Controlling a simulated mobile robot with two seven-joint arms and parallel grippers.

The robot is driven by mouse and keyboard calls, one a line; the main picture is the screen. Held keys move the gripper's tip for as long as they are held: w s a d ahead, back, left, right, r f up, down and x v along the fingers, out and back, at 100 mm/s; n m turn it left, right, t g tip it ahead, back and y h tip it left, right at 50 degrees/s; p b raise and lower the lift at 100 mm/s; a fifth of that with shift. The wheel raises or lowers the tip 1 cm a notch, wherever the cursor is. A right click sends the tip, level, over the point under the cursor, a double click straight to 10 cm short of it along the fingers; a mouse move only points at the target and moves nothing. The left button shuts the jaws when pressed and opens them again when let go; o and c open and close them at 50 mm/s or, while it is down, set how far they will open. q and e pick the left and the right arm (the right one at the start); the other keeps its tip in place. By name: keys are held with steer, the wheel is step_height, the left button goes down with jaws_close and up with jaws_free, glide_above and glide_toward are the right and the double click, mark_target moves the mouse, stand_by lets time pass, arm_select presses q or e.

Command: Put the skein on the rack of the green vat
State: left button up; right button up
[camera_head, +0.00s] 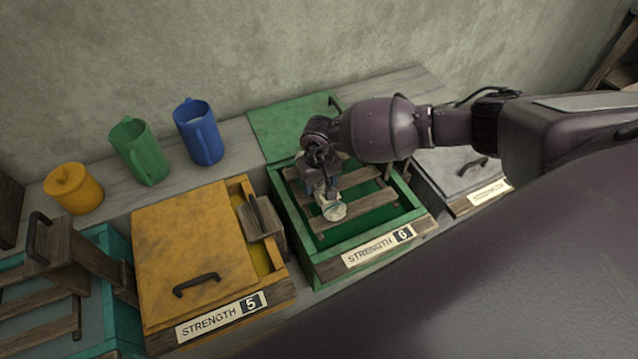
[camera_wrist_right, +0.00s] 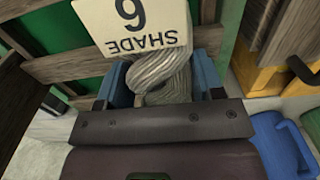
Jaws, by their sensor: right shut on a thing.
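The green vat (camera_head: 410,215) stands open in the middle of the head view, with a "STRENGTH 6" label on its front. Its wooden slatted rack (camera_head: 359,198) lies across the opening. My right gripper (camera_head: 322,186) is over the rack, shut on the pale grey skein (camera_head: 334,211). In the right wrist view the skein (camera_wrist_right: 162,70) sits between the blue fingers, with a white "SHADE 6" tag (camera_wrist_right: 132,25) against it. Whether the skein touches the slats I cannot tell. My left gripper is not in view.
The green lid (camera_head: 285,128) lies behind the vat. A yellow vat (camera_head: 190,250) labelled "STRENGTH 5" is left, a grey-lidded vat (camera_head: 440,165) right, a teal vat (camera_head: 110,245) far left. Blue (camera_head: 199,132), green (camera_head: 139,152) and yellow (camera_head: 72,188) jugs stand behind.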

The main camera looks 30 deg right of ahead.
steer(key=shift+f, duration=0.45)
steer(key=shift+f, duration=0.15)
steer(key=o, duration=1)
